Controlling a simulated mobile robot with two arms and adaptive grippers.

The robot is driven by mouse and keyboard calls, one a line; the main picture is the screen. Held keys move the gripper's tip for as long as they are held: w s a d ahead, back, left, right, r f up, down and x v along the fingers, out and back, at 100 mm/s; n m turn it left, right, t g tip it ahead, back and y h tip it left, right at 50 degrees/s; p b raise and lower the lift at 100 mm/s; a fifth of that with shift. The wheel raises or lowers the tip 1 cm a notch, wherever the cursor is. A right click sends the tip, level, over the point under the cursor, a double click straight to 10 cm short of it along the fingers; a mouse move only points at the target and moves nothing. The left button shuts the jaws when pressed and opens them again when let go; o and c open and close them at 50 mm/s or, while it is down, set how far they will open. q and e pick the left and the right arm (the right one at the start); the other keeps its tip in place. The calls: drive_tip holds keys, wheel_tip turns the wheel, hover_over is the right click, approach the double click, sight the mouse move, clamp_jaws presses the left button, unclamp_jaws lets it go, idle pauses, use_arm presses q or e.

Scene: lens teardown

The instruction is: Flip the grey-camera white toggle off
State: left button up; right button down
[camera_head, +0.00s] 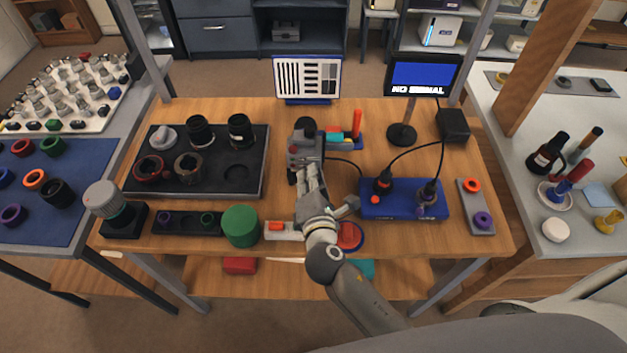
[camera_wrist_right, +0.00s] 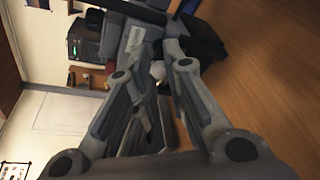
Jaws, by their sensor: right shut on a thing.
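The grey camera (camera_head: 304,148) stands at the middle of the wooden table, with a dark round part on top. In the right wrist view its grey body (camera_wrist_right: 137,38) with a pale label is just beyond my fingertips. My right gripper (camera_head: 307,172) reaches it from the front. In the wrist view the fingers (camera_wrist_right: 153,62) are closed in on the small white toggle (camera_wrist_right: 157,70) at the camera. The fingers partly hide the toggle, and its exact position cannot be told. In the head view my gripper covers the toggle. My left gripper is out of view.
A blue box (camera_head: 403,205) with cabled plugs stands right of my arm. A green cylinder (camera_head: 240,226) is at the front left. A black tray (camera_head: 254,187) with lens parts lies left. A chart (camera_head: 307,78) and a "NO SIGNAL" monitor (camera_head: 424,76) stand behind.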

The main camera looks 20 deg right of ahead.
idle(0.3)
drive_tip(key=c, duration=1.4)
unclamp_jaws()
drive_tip(key=v, duration=1.2)
drive_tip(key=shift+a, duration=0.15)
